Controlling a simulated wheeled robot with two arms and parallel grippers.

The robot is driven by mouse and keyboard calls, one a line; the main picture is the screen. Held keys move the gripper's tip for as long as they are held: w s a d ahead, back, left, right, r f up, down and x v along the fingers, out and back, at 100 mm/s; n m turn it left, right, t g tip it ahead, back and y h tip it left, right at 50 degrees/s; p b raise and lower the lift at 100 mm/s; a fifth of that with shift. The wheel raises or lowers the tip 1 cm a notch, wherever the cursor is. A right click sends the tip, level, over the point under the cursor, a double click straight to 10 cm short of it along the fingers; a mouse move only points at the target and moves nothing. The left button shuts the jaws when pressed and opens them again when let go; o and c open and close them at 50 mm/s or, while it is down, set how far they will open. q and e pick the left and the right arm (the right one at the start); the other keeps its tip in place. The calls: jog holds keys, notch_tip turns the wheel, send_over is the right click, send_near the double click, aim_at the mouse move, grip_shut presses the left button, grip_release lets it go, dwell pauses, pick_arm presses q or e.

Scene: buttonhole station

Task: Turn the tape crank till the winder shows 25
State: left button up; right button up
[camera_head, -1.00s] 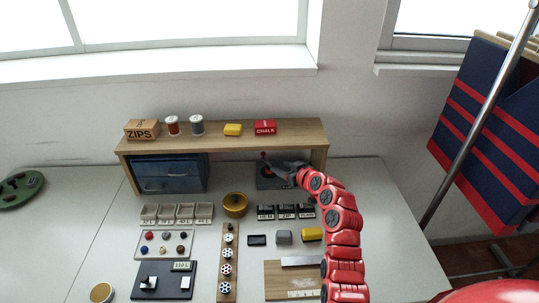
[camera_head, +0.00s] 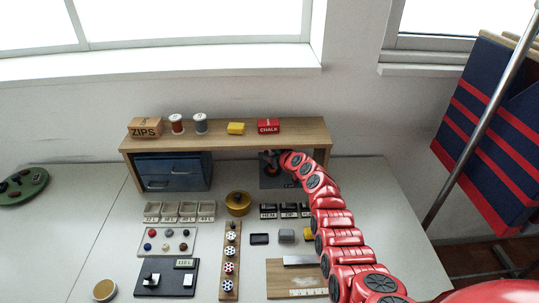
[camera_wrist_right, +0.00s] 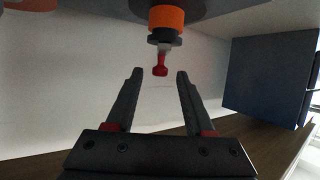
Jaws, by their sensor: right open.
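My right gripper (camera_head: 268,157) is at the winder's top, just below the shelf. In the right wrist view my right gripper (camera_wrist_right: 158,80) is open and empty. The crank's red knob (camera_wrist_right: 160,66) lies near the tips, in the gap between the two fingers, with no clear contact. An orange round part (camera_wrist_right: 166,18) is beyond the knob. The winder's number cannot be read. My left gripper is not in view.
The shelf (camera_head: 225,136) is close above the gripper and carries a zips box, spools and a chalk box. A blue drawer unit (camera_head: 172,172) stands left of the winder; it also shows in the right wrist view (camera_wrist_right: 270,80). Small trays and labelled blocks lie in front.

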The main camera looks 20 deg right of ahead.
dwell(0.3)
grip_shut()
